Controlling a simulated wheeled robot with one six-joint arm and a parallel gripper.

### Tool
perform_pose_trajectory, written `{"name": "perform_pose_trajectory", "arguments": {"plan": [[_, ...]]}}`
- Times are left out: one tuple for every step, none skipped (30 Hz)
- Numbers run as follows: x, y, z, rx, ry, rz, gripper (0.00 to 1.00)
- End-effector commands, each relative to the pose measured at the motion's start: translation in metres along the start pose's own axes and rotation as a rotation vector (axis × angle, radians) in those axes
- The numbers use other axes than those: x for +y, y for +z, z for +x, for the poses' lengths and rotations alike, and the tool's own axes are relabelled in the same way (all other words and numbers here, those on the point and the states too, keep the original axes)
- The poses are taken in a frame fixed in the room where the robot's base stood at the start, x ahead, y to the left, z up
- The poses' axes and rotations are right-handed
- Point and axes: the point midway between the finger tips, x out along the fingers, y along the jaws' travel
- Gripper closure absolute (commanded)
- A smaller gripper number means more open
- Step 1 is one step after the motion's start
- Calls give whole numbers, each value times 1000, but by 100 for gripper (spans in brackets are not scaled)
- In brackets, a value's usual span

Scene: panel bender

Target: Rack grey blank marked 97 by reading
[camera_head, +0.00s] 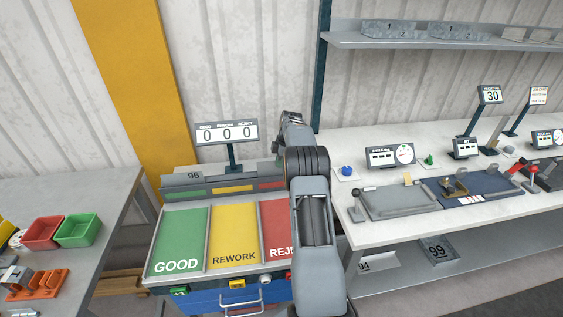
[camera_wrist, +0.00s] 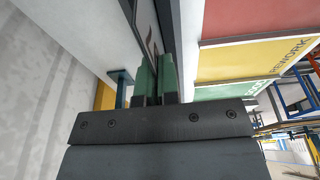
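My gripper (camera_wrist: 157,80) has green finger pads, closed on a thin grey blank (camera_wrist: 143,22) that stands on edge. A dark mark shows on the blank, but I cannot read its number. In the head view my arm hides the fingers and the held blank. A grey blank marked 96 (camera_head: 194,177) stands at the left of the rack (camera_head: 178,191), behind its green strip. The rack has green, yellow and red strips; my arm covers its right end. Blanks marked 94 (camera_head: 364,265) and 99 (camera_head: 437,251) lie on the lower shelf at right.
A counter (camera_head: 227,133) reading 0 0 0 stands behind the rack. GOOD, REWORK and red zones (camera_head: 177,240) lie in front. The right bench (camera_head: 390,228) carries gauges and fixtures. Red and green bins (camera_head: 78,231) stand on the left table.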

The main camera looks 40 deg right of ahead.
Motion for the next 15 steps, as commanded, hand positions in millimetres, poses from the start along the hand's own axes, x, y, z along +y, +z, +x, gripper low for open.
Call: {"name": "perform_pose_trajectory", "arguments": {"plan": [[0, 0, 2, 0, 0, 0, 100], [0, 0, 2, 0, 0, 0, 100], [0, 0, 3, 0, 0, 0, 100], [0, 1, 4, 0, 0, 0, 100], [0, 1, 4, 0, 0, 0, 100], [0, 1, 5, 0, 0, 0, 100], [0, 1, 6, 0, 0, 0, 100], [0, 1, 6, 0, 0, 0, 100], [0, 1, 7, 0, 0, 0, 100], [0, 2, 8, 0, 0, 0, 100], [0, 2, 8, 0, 0, 0, 100], [0, 2, 9, 0, 0, 0, 100], [0, 2, 10, 0, 0, 0, 100], [0, 2, 10, 0, 0, 0, 100], [0, 2, 11, 0, 0, 0, 100]]}}
